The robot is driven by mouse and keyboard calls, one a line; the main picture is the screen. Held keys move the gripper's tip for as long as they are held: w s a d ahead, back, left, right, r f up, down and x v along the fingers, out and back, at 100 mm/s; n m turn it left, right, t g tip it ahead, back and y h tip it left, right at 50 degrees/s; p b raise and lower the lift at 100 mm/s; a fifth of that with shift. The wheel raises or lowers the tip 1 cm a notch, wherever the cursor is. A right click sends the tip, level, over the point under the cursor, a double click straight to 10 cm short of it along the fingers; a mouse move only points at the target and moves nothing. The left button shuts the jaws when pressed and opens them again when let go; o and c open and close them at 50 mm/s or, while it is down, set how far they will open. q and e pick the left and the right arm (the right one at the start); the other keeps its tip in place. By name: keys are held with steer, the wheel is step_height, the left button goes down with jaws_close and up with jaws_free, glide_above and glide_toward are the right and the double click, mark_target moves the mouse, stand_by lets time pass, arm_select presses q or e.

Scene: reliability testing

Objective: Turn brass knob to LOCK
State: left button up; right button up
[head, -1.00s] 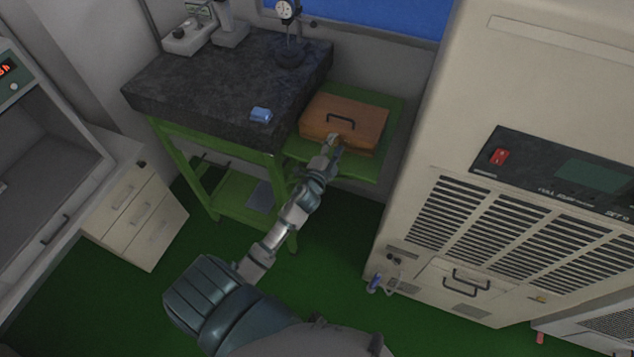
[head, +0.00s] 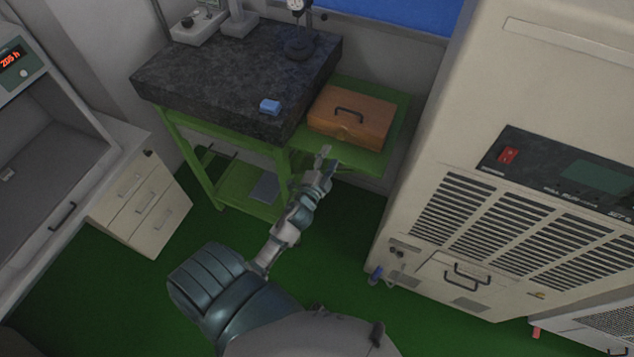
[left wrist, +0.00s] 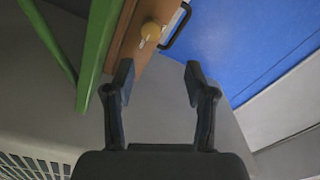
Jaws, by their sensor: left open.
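The brass knob (left wrist: 151,32) is on the front face of a brown wooden case (left wrist: 130,42), with a small pale label beside it. The label's lettering is too small to read. In the head view the wooden case (head: 370,112), with a black handle on top, sits on a green shelf (head: 358,157). My left gripper (head: 326,154) is in front of the case and apart from it. In the left wrist view my left gripper (left wrist: 157,82) is open and empty, with the knob beyond its fingertips. My right gripper is not in view.
A large beige cabinet (head: 500,160) stands to the right. The green floor (head: 345,240) between is clear.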

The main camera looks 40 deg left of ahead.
arm_select(q)
steer(key=v, duration=0.9)
steer(key=shift+s+r, duration=0.15)
steer(key=shift+s, duration=0.2)
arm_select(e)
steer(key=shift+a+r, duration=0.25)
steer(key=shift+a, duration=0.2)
